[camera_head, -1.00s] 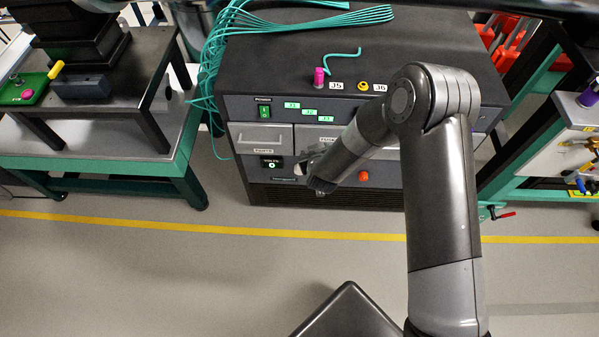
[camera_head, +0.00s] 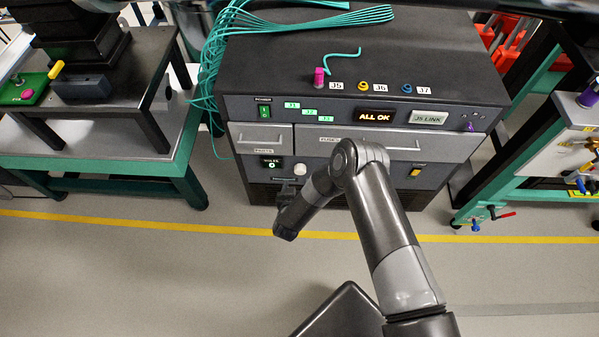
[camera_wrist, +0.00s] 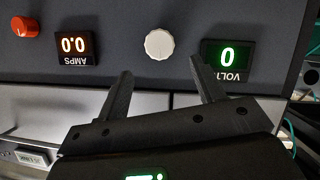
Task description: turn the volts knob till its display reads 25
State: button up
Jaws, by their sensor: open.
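The white ridged volts knob (camera_wrist: 159,44) shows whole in the wrist view, which sees the panel upside down. The volts display (camera_wrist: 227,57) beside it reads 0 in green. In the head view, the knob (camera_head: 300,169) and the volts display (camera_head: 271,163) sit low on the left of the cabinet front. My gripper (camera_wrist: 161,66) is open and empty. Its two fingers point at the panel, with the knob just beyond the tips and between their lines. The fingers do not appear to touch the knob. In the head view my gripper (camera_head: 289,188) is just below the knob.
The amps display (camera_wrist: 75,46) reads 0.0, with a red-orange knob or button (camera_wrist: 26,27) beside it. Handled drawers (camera_head: 390,138) span the cabinet above the knob. Teal cables (camera_head: 213,85) hang at its left. A green-framed bench (camera_head: 100,168) stands left; the floor in front is clear.

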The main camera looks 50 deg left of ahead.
aim_at(300, 172)
jog(key=x, duration=0.8)
jog(key=shift+w, duration=0.1)
jog(key=c, duration=1)
jog(key=shift+o, duration=0.2)
